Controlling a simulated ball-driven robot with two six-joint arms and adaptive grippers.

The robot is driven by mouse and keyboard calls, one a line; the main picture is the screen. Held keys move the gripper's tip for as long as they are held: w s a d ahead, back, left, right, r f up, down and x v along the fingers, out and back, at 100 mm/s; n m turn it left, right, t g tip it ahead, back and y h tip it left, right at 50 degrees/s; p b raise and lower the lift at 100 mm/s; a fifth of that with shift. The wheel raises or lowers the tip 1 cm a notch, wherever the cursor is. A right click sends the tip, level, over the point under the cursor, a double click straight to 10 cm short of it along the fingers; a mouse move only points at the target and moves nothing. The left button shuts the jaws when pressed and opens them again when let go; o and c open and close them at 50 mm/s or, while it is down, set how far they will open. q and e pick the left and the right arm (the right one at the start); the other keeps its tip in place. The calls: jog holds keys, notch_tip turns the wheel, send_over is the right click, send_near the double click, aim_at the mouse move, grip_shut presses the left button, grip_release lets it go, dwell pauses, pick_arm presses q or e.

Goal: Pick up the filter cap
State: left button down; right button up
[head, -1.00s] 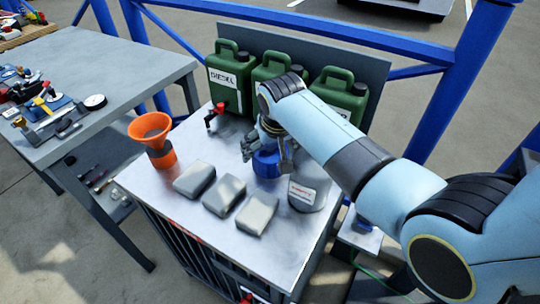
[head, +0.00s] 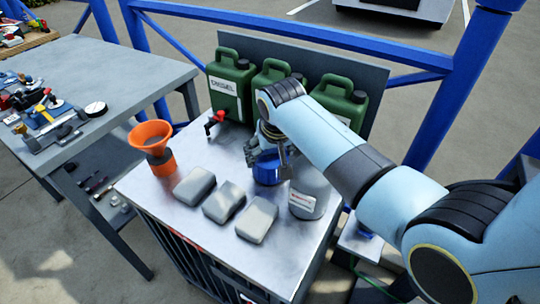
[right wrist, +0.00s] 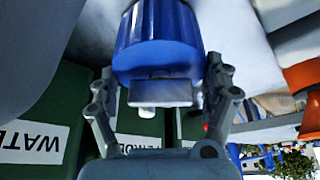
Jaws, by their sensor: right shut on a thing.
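The ridged blue filter cap (head: 267,168) is by the right part of the metal bench top, between the green cans and the grey canister. My right gripper (head: 268,150) reaches down to it from above. In the right wrist view the blue cap (right wrist: 157,42) sits between the two fingers of the right gripper (right wrist: 160,85), with a pale grey part at its near end. The gripper is shut on the cap. I cannot tell whether the cap's base touches the bench. My left gripper is not in view.
Green jerrycans (head: 230,88) stand behind the cap, and a grey labelled canister (head: 310,190) is close on its right. Several grey pads (head: 222,202) lie in front. An orange funnel (head: 150,137) and a red-handled valve (head: 215,120) are to the left.

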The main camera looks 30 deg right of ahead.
notch_tip(320, 180, up, 20)
jog(key=p, duration=0.5)
jog(key=shift+r+p, duration=0.2)
jog(key=shift+p, duration=0.1)
